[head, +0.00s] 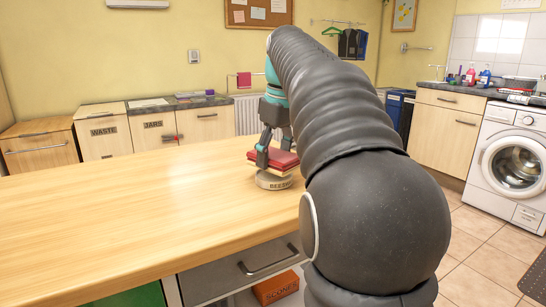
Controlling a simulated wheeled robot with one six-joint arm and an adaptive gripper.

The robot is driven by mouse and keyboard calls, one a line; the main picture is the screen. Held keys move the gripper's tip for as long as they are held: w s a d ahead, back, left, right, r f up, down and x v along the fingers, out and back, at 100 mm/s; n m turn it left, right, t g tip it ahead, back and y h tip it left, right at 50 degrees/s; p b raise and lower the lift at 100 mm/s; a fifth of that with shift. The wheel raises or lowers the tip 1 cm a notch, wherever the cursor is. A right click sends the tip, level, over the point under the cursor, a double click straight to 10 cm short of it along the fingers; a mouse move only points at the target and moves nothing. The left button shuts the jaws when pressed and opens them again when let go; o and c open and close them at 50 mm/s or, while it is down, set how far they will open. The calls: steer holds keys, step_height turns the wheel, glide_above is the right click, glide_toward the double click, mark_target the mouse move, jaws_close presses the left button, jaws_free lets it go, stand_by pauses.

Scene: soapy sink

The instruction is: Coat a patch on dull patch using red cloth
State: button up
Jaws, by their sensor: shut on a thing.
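My gripper (275,147) is shut on a folded red cloth (284,160), with its fingers pointing down over the wooden worktop (130,220). The cloth is directly above a low round tin (273,182) whose label begins "BEES". It appears to rest on or just over the tin's open top; I cannot tell if they touch. The tin stands on the worktop near its right end. My dark arm covers the area to the right of the tin. I cannot make out a dull patch on the visible wood.
The worktop to the left of the tin is clear. Below its front edge are a grey drawer (235,270) and an orange box (276,288) marked "SCONES". Cabinets marked "WASTE" (103,131) and "JARS" (158,128) stand behind. A washing machine (510,160) is at right.

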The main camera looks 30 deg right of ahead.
mark_target(273, 152)
steer(key=shift+r, duration=2.55)
